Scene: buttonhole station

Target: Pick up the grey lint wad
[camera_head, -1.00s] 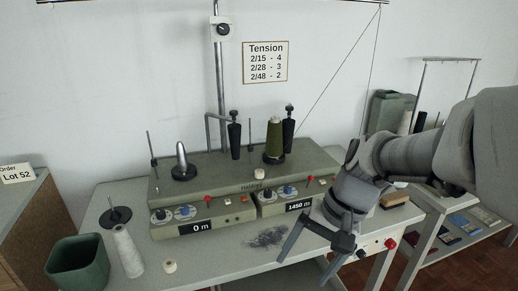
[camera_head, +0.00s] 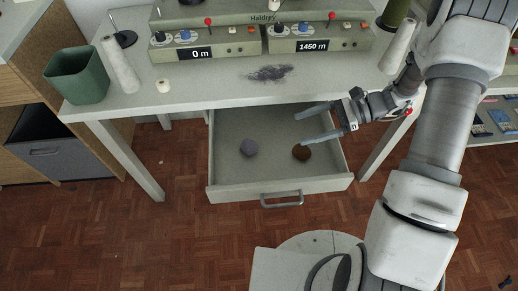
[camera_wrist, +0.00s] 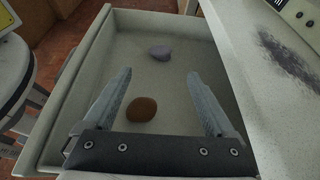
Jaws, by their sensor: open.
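The grey lint wad (camera_head: 249,147) lies in the left part of the open drawer (camera_head: 225,186). It also shows in the wrist view (camera_wrist: 161,53) near the far end of the drawer. A brown wad (camera_head: 301,152) lies to its right in the same drawer; in the wrist view it is the nearer one (camera_wrist: 141,109). My gripper (camera_head: 312,125) is open and empty at the drawer's right side. In the wrist view its fingers (camera_wrist: 155,82) are spread apart and point toward the grey wad, with the brown wad near the left finger.
The drawer is pulled out below the tabletop (camera_head: 200,90). A dark fuzzy patch of lint (camera_head: 269,73) lies on the tabletop above it. A green bin (camera_head: 78,73), a white yarn cone (camera_head: 120,66) and a winding machine (camera_head: 245,42) stand on the table.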

